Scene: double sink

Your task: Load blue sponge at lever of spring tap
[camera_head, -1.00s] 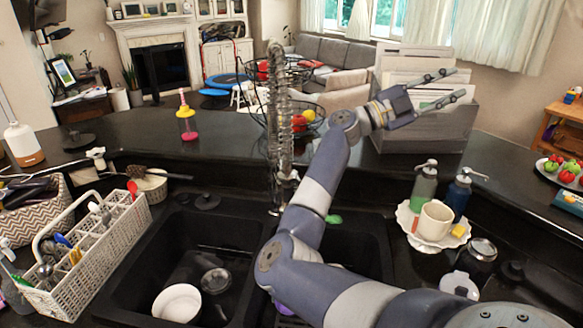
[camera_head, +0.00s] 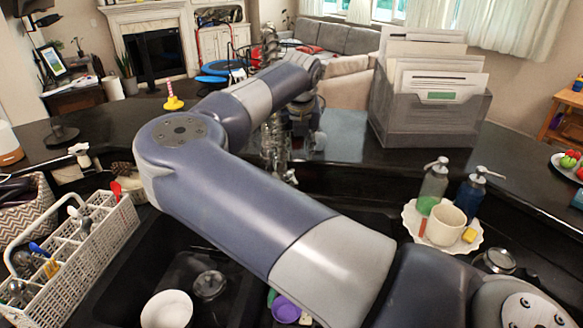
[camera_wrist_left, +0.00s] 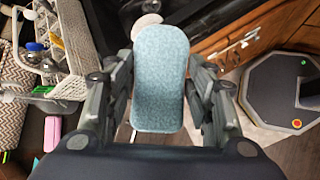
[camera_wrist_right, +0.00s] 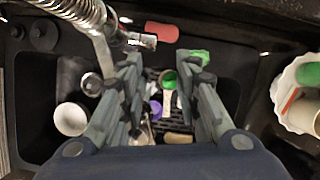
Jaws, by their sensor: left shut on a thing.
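The blue sponge (camera_wrist_left: 160,85) is upright between the fingers of my left gripper (camera_wrist_left: 160,65), which is shut on it. The left gripper is outside the head view. The spring tap (camera_head: 275,140) stands behind the sink, partly hidden by my right arm. Its coil (camera_wrist_right: 75,12) and a metal fitting (camera_wrist_right: 140,41), perhaps the lever, show at the upper left of the right wrist view. My right gripper (camera_wrist_right: 160,68) is open and empty, pointing down over the sink. In the head view it is just right of the tap (camera_head: 305,140), its fingertips unclear.
The double sink holds a white bowl (camera_head: 167,309), a purple item (camera_head: 285,309) and other dishes. A white cutlery basket (camera_head: 75,255) is at the left. Soap bottles (camera_head: 432,185) and a mug (camera_head: 445,224) stand on the right. A file box (camera_head: 428,110) is behind.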

